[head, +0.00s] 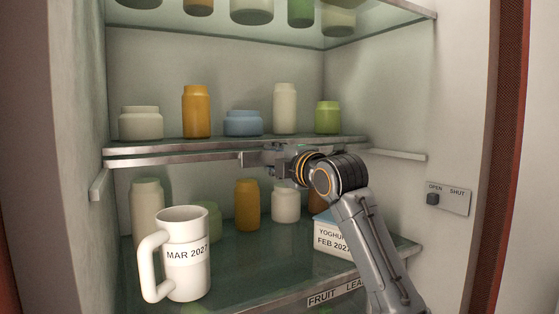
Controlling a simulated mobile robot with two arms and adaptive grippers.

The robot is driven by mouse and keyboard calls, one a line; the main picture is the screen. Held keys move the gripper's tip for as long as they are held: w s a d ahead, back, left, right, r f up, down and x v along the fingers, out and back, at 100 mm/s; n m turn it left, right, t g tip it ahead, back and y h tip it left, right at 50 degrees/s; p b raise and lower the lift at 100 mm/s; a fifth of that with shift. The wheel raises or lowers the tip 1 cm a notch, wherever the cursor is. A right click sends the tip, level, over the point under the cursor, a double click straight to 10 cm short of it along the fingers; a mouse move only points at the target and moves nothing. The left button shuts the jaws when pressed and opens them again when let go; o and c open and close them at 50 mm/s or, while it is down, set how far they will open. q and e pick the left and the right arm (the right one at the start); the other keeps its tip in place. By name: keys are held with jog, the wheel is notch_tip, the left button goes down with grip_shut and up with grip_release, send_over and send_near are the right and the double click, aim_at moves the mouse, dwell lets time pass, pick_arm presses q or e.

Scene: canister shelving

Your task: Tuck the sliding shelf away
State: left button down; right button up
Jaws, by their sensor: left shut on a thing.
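The sliding shelf (180,145) is the middle glass shelf with a metal front edge, in the head view. Its front edge sits back from the front ends of the side runners (398,154). Several jars stand on it, among them an orange jar (197,112) and a blue jar (242,124). My left gripper (262,158) is at the shelf's front edge, right of its middle, and is shut on it. The wrist partly hides the edge there. My right gripper is not in view.
Below, a white mug (184,255) marked MAR 2027 and a yoghurt box (334,236) stand on the lower shelf (255,285), with more jars behind. An upper shelf (370,22) holds jars. An OPEN/SHUT switch (433,199) is on the right wall.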

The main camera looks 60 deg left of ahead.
pick_arm(q)
jog(key=c, duration=1.2)
grip_release()
jog(key=shift+r, duration=0.15)
jog(key=shift+o, duration=1.4)
jog(key=shift+a, duration=0.1)
jog(key=shift+w+a, duration=0.1)
jog(key=shift+a, duration=0.05)
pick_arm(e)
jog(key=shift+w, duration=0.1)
pick_arm(q)
jog(key=shift+d, duration=0.2)
jog(key=d, duration=0.7)
jog(key=shift+s+f, duration=0.2)
jog(key=shift+s, duration=0.15)
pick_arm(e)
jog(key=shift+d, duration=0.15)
pick_arm(q)
jog(key=shift+d, duration=0.1)
